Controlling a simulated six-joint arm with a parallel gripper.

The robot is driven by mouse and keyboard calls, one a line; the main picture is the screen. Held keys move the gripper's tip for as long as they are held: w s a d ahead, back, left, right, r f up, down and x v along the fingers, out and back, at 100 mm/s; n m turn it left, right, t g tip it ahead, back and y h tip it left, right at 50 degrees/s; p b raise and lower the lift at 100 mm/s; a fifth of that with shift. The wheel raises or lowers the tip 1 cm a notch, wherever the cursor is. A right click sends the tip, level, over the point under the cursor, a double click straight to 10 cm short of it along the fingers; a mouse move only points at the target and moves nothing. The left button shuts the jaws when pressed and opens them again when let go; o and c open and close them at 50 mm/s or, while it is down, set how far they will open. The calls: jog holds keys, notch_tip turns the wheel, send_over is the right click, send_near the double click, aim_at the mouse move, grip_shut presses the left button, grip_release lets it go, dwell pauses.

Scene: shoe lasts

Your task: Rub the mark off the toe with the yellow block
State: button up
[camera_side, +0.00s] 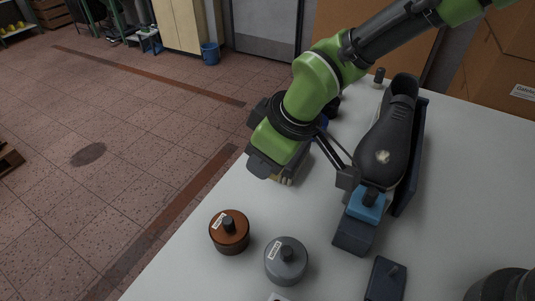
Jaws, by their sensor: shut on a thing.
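A dark shoe (385,138) on its last lies with its toe toward the camera. A pale mark (382,157) shows on the top of the toe. My gripper (369,192) reaches in from the left, just in front of the toe. It is shut on the dark knob of a blue block (362,208); its fingertips are partly hidden. The blue block is at the toe's front end, above a dark base (351,236); I cannot tell whether they touch. No clearly yellow block shows; a tan, partly hidden thing (287,178) lies under my wrist.
A brown round tin (229,236) and a grey round tin (285,265) stand at the front left. A dark block with a peg (385,281) lies at the front. A dark upright panel (411,165) runs along the shoe's right side.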

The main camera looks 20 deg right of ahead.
jog(key=d+r+n, duration=0.4)
jog(key=d+r, duration=0.1)
jog(key=d, duration=0.3)
notch_tip(320, 180, up, 3)
jog(key=n+h, duration=0.2)
jog(key=n, duration=0.4)
send_over(372, 167)
jog(key=shift+w+d+f, duration=0.15)
jog(key=shift+d+f, duration=0.25)
jog(key=shift+f, duration=0.45)
jog(key=shift+w+d+f, duration=0.15)
jog(key=shift+d+f, duration=0.2)
jog(key=shift+f, duration=0.45)
jog(key=shift+w+d+f, duration=0.15)
jog(key=shift+d+f, duration=0.25)
jog(key=shift+f, duration=0.45)
jog(key=shift+w+d+f, duration=0.15)
jog(key=shift+f, duration=0.35)
jog(key=shift+w+d+f, duration=0.1)
jog(key=shift+f, duration=0.4)
jog(key=shift+s+a+f, duration=0.35)
jog(key=shift+s+a, duration=0.3)
jog(key=shift+s+a+f, duration=0.3)
jog(key=shift+s+a, duration=0.35)
jog(key=shift+f, duration=0.1)
jog(key=shift+w+d, duration=0.1)
jog(key=shift+w, duration=0.05)
